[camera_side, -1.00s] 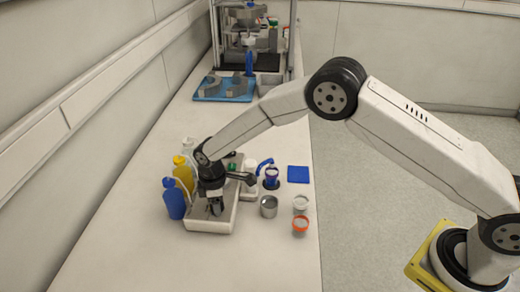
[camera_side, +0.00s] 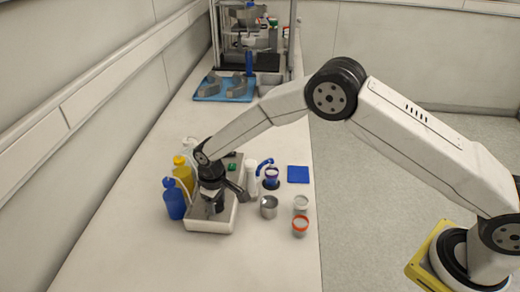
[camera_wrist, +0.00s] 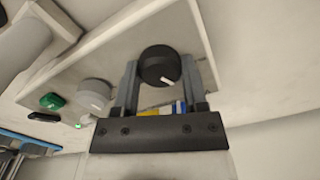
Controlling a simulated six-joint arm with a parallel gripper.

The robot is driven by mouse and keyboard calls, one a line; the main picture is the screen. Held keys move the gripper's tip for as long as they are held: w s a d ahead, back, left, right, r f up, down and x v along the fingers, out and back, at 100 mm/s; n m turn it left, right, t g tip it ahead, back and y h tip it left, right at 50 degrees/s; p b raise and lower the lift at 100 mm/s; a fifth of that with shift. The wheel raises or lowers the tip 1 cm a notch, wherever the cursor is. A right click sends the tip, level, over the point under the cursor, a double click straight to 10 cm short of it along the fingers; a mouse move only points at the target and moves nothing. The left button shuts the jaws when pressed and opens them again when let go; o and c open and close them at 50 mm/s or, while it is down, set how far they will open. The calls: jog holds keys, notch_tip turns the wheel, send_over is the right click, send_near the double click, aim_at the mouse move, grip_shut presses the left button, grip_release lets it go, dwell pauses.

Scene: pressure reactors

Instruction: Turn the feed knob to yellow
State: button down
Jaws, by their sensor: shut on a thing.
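The feed knob, seen as a black round knob (camera_wrist: 158,64) with a white pointer mark, stands on the grey panel of a white device (camera_side: 228,222). In the wrist view its mark points down and right. My gripper (camera_wrist: 160,72) is shut on this knob, one finger on each side. In the side view my gripper (camera_side: 214,206) is down at the near end of the device and hides the knob. Yellow, white and blue label patches (camera_wrist: 165,108) show between my fingers, partly covered by the gripper body.
A grey knob (camera_wrist: 92,94) and a green button (camera_wrist: 52,101) are on the same panel. Blue (camera_side: 174,200) and yellow (camera_side: 183,175) bottles stand close left of the device. A metal cup (camera_side: 268,207) and an orange-rimmed cup (camera_side: 300,226) stand right. The near bench is clear.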

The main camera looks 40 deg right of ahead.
aim_at(217, 203)
jog(key=m, duration=0.4)
jog(key=shift+m, duration=0.4)
jog(key=shift+c, duration=0.6)
grip_release()
jog(key=shift+r, duration=3.9)
